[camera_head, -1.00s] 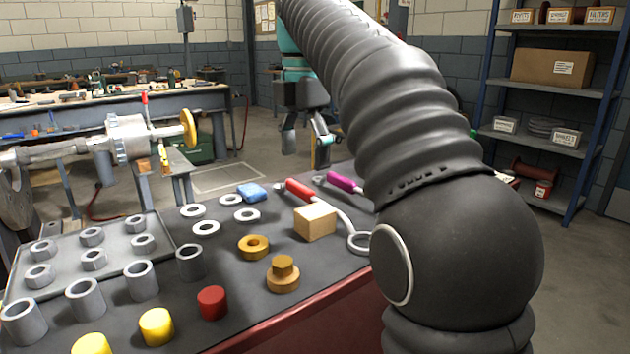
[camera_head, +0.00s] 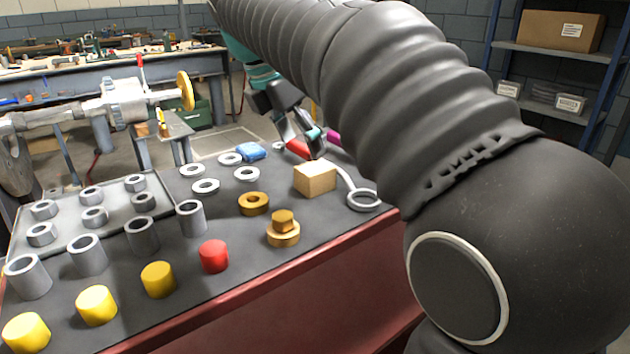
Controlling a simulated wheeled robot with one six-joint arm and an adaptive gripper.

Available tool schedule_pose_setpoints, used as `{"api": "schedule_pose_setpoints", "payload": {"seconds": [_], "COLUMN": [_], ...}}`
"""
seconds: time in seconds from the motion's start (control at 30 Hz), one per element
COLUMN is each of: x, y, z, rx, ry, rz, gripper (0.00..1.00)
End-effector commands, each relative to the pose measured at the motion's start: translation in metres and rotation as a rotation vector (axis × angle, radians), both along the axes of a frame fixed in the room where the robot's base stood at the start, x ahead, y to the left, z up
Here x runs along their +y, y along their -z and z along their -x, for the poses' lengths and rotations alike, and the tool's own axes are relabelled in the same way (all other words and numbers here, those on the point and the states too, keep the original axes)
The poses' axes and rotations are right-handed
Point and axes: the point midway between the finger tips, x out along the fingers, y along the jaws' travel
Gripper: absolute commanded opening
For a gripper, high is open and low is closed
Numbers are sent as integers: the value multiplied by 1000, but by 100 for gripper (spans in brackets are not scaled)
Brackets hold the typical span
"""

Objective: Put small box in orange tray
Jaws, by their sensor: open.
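The small box (camera_head: 315,178) is a tan, wood-coloured block on the dark bench top, near its right edge. My gripper (camera_head: 300,150) is open and empty, with its fingers pointing down behind the box, near the red-handled tool. In this view the fingertips come close to the box's far side; I cannot tell the exact gap. No orange tray can be made out; a grey tray (camera_head: 57,243) holding several metal nuts lies on the left of the bench.
Brass parts (camera_head: 283,232), a red cylinder (camera_head: 214,256), yellow cylinders (camera_head: 158,280) and grey tubes stand left of the box. A ring-ended tool (camera_head: 362,200) lies close on its right. The front right strip of bench is clear.

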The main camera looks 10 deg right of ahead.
Motion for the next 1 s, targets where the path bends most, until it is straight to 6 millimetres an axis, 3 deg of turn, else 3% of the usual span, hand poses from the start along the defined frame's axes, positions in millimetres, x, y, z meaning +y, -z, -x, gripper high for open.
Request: {"api": "schedule_pose_setpoints", "payload": {"seconds": [0.1, 0.37, 0.7, 1.0], "x": [-7, -12, -27, -29], "y": [17, 32, 71, 75], "z": [-2, -5, -13, -14], "rx": [0, 0, 0, 0], "ry": [1, 1, 1, 0], "rz": [0, 0, -1, -1], "gripper": [81, 81, 81, 81]}}
